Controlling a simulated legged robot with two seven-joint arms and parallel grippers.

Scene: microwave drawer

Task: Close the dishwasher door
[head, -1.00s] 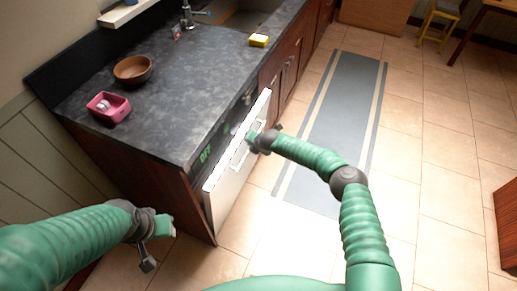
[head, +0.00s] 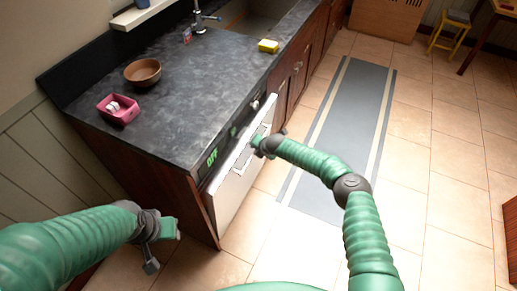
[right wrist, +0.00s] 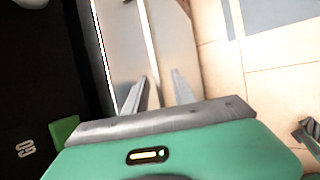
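On the counter (head: 190,95) are a brown bowl (head: 142,72), a pink container (head: 118,108), a yellow sponge (head: 268,46) and a sink with a tap (head: 198,18). A grey striped runner (head: 345,130) lies on the tiled floor, which is clear.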

